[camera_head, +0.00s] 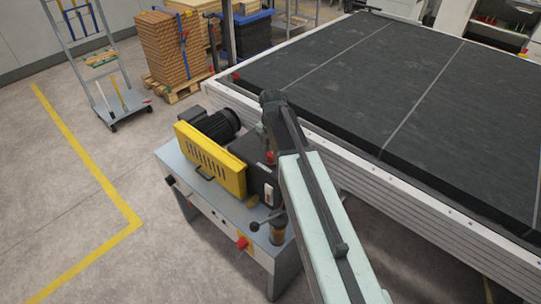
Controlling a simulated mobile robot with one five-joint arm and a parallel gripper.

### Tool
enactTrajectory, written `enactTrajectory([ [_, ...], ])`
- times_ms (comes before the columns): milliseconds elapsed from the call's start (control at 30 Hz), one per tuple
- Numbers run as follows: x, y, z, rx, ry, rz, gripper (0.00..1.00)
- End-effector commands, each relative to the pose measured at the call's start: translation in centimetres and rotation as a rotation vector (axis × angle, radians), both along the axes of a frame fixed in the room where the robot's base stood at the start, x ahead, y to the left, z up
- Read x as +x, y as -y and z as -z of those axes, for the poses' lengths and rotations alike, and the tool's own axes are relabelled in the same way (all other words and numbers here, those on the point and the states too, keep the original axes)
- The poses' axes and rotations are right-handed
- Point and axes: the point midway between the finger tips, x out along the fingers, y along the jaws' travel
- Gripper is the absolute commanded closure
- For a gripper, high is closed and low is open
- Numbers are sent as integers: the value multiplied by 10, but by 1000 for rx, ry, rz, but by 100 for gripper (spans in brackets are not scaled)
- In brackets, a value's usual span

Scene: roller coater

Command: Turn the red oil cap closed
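A small red cap (270,157), which looks like the oil cap, sits on top of the dark gearbox housing (262,180) beside the yellow guard. It is partly hidden behind my arm, and its turned position is too small to read. My arm reaches up from the bottom right, with its dark joint beyond and above the cap. A greyish part hangs below that joint, just above the cap, and may be my gripper (264,136). Its fingers are not clear. I cannot tell whether it touches the cap or is open or shut.
The gearbox stands on a grey bench (205,205) with a yellow slotted guard (208,160), a black motor (217,124), a lever (268,222) and a red front knob (242,243). A large black-topped table (400,95) lies close behind.

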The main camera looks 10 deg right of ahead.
Motion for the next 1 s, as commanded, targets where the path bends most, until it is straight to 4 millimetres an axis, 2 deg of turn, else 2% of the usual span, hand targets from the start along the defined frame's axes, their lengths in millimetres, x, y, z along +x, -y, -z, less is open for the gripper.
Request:
enactTrajectory([
  [33, 0, 0, 0, -1, -1, 0, 93],
  [67, 0, 0, 0, -1, -1, 0, 100],
  [100, 0, -6, 0, -1, -1, -5, 100],
  [467, -1, -1, 0, 1, -2, 70, 100],
  [1000, -1, -1, 0, 0, -5, 526, 100],
])
